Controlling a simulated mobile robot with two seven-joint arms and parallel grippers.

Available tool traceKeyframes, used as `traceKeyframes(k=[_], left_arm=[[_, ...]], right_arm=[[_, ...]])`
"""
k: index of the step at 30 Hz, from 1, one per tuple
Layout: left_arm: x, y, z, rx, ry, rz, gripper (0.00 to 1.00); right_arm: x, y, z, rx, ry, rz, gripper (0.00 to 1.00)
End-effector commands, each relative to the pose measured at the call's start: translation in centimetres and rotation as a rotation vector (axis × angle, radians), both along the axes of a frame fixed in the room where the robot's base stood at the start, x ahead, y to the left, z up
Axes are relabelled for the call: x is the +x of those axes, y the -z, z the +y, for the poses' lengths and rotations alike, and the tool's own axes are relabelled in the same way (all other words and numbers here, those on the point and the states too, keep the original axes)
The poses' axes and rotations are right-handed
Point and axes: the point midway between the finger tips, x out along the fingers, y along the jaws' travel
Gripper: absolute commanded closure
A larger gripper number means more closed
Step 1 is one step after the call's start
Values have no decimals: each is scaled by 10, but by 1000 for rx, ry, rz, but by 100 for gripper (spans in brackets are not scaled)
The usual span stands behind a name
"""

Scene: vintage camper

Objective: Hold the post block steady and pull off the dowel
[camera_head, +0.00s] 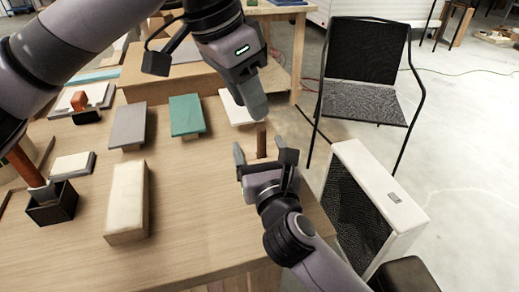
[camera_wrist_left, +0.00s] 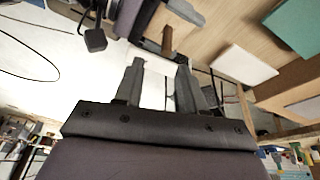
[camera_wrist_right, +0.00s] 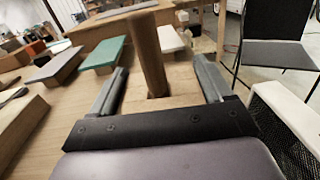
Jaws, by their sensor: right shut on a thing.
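The dowel (camera_head: 261,140) is a brown wooden rod standing upright in the pale wooden post block (camera_wrist_right: 172,101) near the table's right end. The dowel also shows in the right wrist view (camera_wrist_right: 148,55) and beyond the fingertips in the left wrist view (camera_wrist_left: 167,40). My right gripper (camera_head: 263,156) is shut on the post block, one finger on each side, with the dowel rising between them. My left gripper (camera_head: 252,108) is above the dowel's top, fingers apart and empty in the left wrist view (camera_wrist_left: 160,68). The dowel's lower end is hidden in the block.
On the wooden table (camera_head: 190,200) are a cream block (camera_head: 127,200), a grey-topped block (camera_head: 127,126), a green-topped block (camera_head: 186,116) and a white-topped block (camera_head: 235,108). A white panelled unit (camera_head: 385,185) and a black chair (camera_head: 362,80) stand off the right edge.

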Motion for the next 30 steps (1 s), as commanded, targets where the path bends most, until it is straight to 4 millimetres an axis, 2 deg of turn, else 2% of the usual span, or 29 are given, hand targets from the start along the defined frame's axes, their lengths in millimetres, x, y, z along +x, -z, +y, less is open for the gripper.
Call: traceKeyframes(k=[6, 14, 24, 30], left_arm=[[4, 6, -3, 65, -146, 17, 60], [6, 18, -4, 81, -192, 24, 60], [13, 62, -12, 80, -188, 27, 60], [17, 80, -16, 79, -188, 25, 60]], right_arm=[[0, 0, 0, 0, 0, 0, 56], [0, 0, 0, 0, 0, 0, 56], [0, 0, 0, 0, 1, 0, 56], [0, 0, 0, 0, 1, 0, 56]])
